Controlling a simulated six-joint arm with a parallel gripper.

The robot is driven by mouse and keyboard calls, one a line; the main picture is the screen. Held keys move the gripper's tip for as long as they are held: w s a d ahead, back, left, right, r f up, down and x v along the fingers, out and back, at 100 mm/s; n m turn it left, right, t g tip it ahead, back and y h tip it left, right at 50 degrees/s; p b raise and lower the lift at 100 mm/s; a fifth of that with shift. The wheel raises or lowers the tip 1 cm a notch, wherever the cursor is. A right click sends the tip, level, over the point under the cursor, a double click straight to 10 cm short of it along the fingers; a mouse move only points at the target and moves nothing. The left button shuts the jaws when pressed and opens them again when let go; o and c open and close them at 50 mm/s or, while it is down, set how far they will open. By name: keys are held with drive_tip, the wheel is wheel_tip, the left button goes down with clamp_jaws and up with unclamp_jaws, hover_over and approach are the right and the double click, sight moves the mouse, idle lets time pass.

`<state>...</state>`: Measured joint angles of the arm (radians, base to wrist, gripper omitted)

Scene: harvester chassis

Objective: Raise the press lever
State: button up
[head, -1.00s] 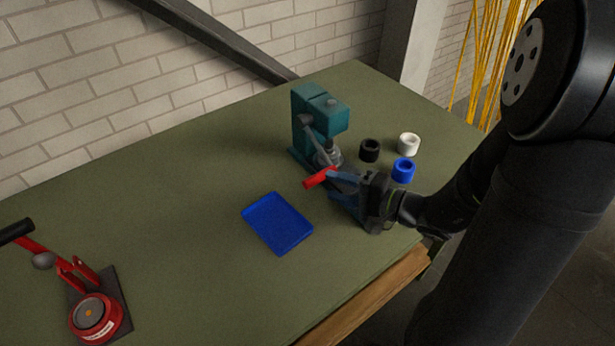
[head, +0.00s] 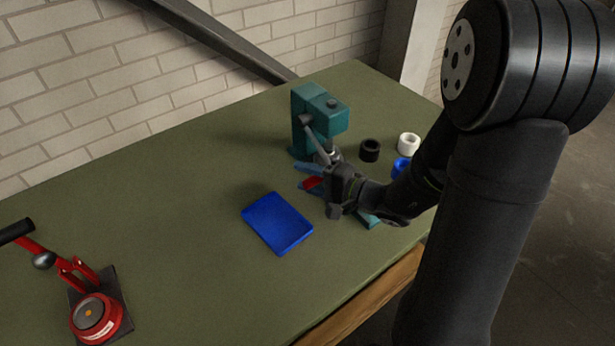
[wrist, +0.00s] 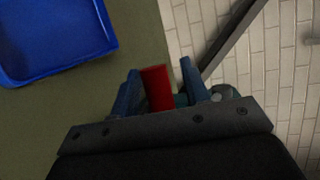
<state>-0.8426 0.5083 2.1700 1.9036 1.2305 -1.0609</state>
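The teal press (head: 322,108) stands near the back of the green table. Its grey lever arm (head: 317,138) slopes down toward the front and ends in a red handle (head: 312,183). My gripper (head: 299,177) is at the handle, one blue finger on each side of it. In the wrist view the red handle (wrist: 157,88) stands between the open fingers (wrist: 159,68), close to the left finger and with a visible gap to the right one. My gripper's body hides part of the lever and the press base.
A blue tray (head: 277,224) lies just left of my gripper. A black ring (head: 370,150), a white ring (head: 409,144) and a partly hidden blue ring (head: 400,167) sit right of the press. A red lever device (head: 97,315) stands at the front left.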

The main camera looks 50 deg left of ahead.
clamp_jaws()
drive_tip(key=shift+r, duration=0.1)
